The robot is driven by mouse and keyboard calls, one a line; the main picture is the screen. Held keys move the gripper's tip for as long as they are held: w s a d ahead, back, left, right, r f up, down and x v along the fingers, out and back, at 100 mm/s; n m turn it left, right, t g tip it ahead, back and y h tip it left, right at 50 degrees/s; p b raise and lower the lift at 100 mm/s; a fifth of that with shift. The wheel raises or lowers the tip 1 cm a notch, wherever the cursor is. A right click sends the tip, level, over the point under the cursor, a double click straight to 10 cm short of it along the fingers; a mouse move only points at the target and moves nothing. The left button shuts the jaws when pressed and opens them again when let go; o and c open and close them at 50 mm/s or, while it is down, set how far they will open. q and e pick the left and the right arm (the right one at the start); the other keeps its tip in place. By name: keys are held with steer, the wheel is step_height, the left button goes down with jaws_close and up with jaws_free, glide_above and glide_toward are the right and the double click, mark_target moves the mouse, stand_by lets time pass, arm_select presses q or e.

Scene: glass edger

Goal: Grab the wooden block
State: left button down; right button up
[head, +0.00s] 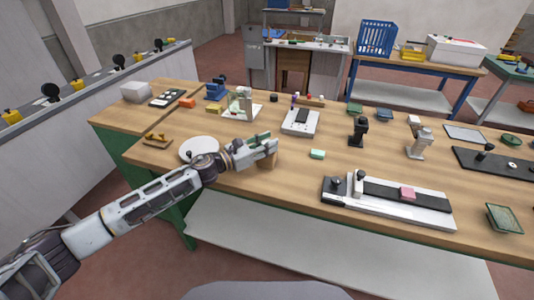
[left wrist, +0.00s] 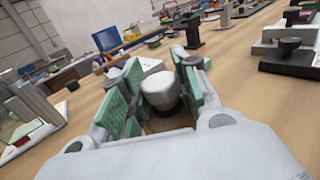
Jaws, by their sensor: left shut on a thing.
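My left gripper (head: 268,146) is over the wooden table near its front edge, shut on the wooden block (head: 266,161). The block's brown lower part shows just below the fingers; the rest is hidden by them. In the left wrist view, the green-padded fingers of my left gripper (left wrist: 158,72) stand on both sides of a whitish rounded piece with a dark lower band. Brown shows beneath that piece, and I cannot tell whether it is part of the block. My right gripper is not in view.
A white round plate (head: 199,147) lies left of the gripper, partly behind my arm. A small green block (head: 317,154) lies to the right. A long black-and-white fixture (head: 388,204) lies near the front edge. A black stand (head: 358,132) stands behind it.

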arm_select(q)
steer(key=shift+r, duration=0.8)
step_height(320, 180, up, 6)
steer(key=shift+r+p, duration=0.25)
steer(key=shift+p, duration=0.55)
steer(key=shift+r, duration=0.95)
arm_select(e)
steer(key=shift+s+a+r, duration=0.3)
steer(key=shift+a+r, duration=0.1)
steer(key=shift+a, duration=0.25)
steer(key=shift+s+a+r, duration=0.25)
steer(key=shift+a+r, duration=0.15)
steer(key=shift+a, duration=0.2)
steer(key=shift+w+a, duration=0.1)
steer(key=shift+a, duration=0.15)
